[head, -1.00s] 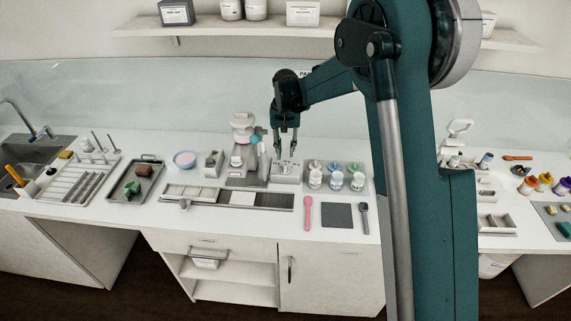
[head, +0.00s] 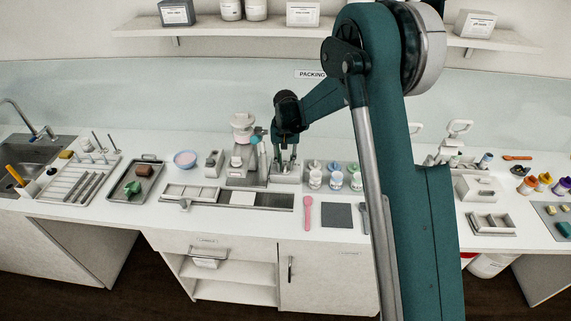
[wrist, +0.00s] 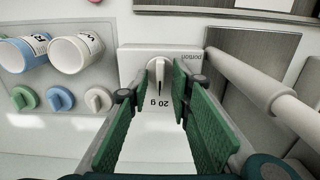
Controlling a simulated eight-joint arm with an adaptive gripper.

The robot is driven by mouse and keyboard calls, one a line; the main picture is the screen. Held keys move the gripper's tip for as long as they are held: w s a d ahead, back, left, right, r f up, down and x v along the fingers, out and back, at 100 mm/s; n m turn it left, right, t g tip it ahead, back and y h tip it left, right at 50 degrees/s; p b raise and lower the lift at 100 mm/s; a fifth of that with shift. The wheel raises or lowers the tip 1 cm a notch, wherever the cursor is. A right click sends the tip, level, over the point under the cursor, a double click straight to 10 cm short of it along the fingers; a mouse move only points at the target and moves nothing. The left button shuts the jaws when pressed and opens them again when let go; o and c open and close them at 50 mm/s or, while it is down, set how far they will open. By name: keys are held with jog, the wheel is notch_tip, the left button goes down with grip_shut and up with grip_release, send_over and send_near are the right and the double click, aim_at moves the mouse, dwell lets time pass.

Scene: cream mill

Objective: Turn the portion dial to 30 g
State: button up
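The portion dial (wrist: 157,72) is a white knob on a pale box marked "portion" and "20 g", both upside down in the wrist view. A dark pointer line on the knob faces the "20 g" marking. My gripper (wrist: 154,88) is open, with one green pad on each side of the knob; a gap shows between the left pad and the knob, and whether the right pad touches cannot be told. In the head view my gripper (head: 284,164) is low over the dial's box (head: 284,180). The knob is too small to make out there.
A mill with a white top (head: 242,122) stands just left of my gripper. A pale cylinder (wrist: 262,80) lies close on the right in the wrist view. A grey mat (head: 337,215) lies in front.

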jog(key=shift+c, duration=0.6)
grip_shut()
jog(key=shift+m+b, duration=0.4)
jog(key=m+b, duration=0.3)
jog(key=m, duration=0.1)
jog(key=shift+d+f, duration=0.15)
jog(key=shift+s+d+m+b, duration=0.15)
jog(key=shift+m+b, duration=0.75)
jog(key=shift+m, duration=1.2)
jog(key=shift+o, duration=0.6)
grip_release()
